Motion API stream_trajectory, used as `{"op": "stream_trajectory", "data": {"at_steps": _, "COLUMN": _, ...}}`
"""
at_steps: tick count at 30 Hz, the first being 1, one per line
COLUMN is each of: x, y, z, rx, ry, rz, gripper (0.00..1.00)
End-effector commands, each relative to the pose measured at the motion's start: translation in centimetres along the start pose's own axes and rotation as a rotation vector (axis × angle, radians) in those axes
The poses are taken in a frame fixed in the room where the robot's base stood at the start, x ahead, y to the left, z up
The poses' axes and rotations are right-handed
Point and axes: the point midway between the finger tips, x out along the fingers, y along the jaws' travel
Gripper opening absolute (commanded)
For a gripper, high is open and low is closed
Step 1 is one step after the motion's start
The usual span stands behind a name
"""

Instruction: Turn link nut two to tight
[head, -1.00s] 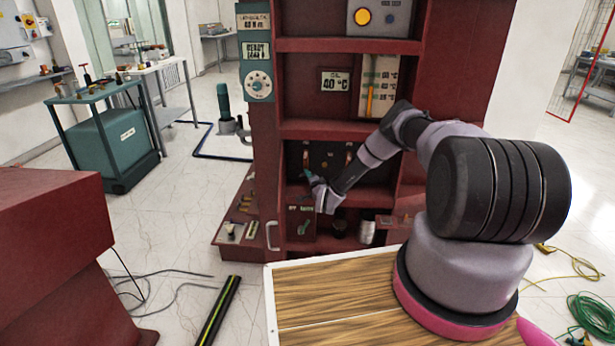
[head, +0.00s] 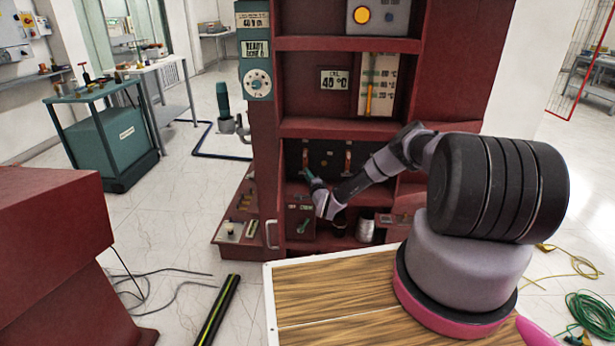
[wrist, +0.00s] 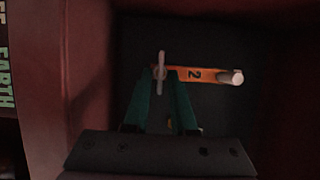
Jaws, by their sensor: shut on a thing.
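In the wrist view, an orange link marked "2" (wrist: 200,75) lies across a dark panel. A pale wing-shaped nut (wrist: 161,62) stands upright at its left end, and a bare round stud (wrist: 232,77) shows at its right end. My gripper (wrist: 166,76) has green fingers converging on the nut and is shut on it. The fingertips hide the nut's lower part. The nut is too small to tell there.
The red cabinet (head: 350,128) has shelves above and side walls close around the bay. Red cabinet wall lies left in the wrist view, with "EARTH" lettering (wrist: 6,80).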

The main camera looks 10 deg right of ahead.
Motion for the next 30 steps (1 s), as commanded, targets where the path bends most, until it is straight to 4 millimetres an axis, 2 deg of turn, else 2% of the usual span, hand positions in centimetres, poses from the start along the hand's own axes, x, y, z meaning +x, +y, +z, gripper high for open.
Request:
{"op": "stream_trajectory", "data": {"at_steps": 2, "x": 0.0, "y": 0.0, "z": -0.1, "rx": 0.0, "ry": 0.001, "rz": 0.001, "gripper": 0.0}}
{"op": "stream_trajectory", "data": {"at_steps": 3, "x": 0.0, "y": 0.0, "z": -0.1, "rx": 0.0, "ry": 0.001, "rz": 0.001, "gripper": 0.32}}
{"op": "stream_trajectory", "data": {"at_steps": 4, "x": 0.0, "y": 0.0, "z": -0.1, "rx": 0.0, "ry": 0.001, "rz": 0.001, "gripper": 0.38}}
{"op": "stream_trajectory", "data": {"at_steps": 13, "x": -0.1, "y": 0.0, "z": 0.0, "rx": -0.001, "ry": 0.001, "rz": 0.001, "gripper": 0.38}}
{"op": "stream_trajectory", "data": {"at_steps": 16, "x": -0.6, "y": 0.1, "z": -0.1, "rx": 0.0, "ry": 0.001, "rz": 0.002, "gripper": 0.38}}
{"op": "stream_trajectory", "data": {"at_steps": 20, "x": -2.6, "y": 0.1, "z": -0.1, "rx": 0.003, "ry": 0.002, "rz": 0.004, "gripper": 0.38}}
{"op": "stream_trajectory", "data": {"at_steps": 30, "x": -9.1, "y": 0.1, "z": -0.1, "rx": 0.002, "ry": 0.002, "rz": 0.003, "gripper": 0.38}}
